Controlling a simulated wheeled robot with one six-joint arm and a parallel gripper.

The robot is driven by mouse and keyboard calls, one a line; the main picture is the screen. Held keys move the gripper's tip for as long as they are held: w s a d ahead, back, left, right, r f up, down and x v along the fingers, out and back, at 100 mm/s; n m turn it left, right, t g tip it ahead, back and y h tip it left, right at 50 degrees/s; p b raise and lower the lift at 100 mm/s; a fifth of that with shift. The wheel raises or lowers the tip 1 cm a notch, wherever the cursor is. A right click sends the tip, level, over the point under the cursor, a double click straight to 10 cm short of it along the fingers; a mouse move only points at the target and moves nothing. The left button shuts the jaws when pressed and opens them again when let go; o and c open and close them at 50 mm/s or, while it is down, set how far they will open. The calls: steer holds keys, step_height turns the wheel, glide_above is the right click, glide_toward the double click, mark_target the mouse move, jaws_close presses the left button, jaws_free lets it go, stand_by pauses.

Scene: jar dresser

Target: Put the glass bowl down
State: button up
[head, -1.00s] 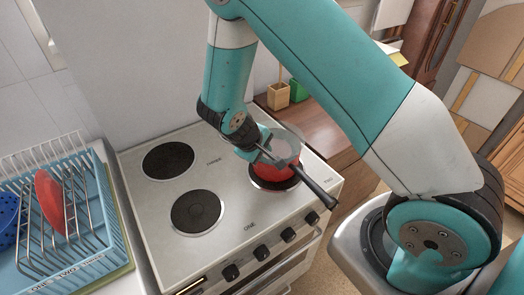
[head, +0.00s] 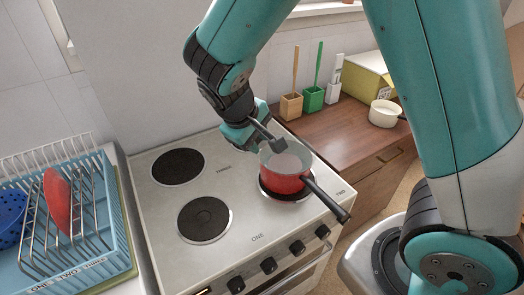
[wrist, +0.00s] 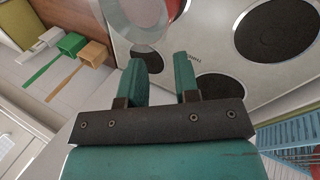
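The glass bowl (head: 286,163) is clear and round. It sits in or on top of the red pot (head: 284,184), which has a dark handle and stands on the right-hand burner; how deep the bowl sits is hard to tell. My gripper (head: 276,143) is just above and behind the bowl's rim in the head view. In the wrist view my gripper (wrist: 167,57) has its two teal fingers apart with nothing seen between them. The bowl (wrist: 145,18) shows just beyond the fingertips there, partly cut off by the frame edge.
The white stove (head: 240,205) has other bare burners (head: 205,219) to the left. A blue dish rack (head: 115,262) holds a red plate (head: 58,200). On the wooden counter (head: 335,135) stand small holders (head: 291,106) and a cream pot (head: 384,113).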

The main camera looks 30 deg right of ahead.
steer(key=s+a+r+n+y, duration=0.1)
steer(key=s+a+r+y, duration=0.1)
steer(key=s, duration=0.4)
steer(key=s+a+r+n+g+y, duration=0.1)
steer(key=s+a+r+y, duration=0.2)
steer(key=s, duration=0.4)
steer(key=s+a+r+y, duration=0.3)
steer(key=s+r+y, duration=0.1)
steer(key=s+r, duration=0.2)
steer(key=shift+s+a+r+n+g, duration=0.25)
steer(key=shift+s+n+g, duration=0.05)
steer(key=shift+s+n, duration=0.15)
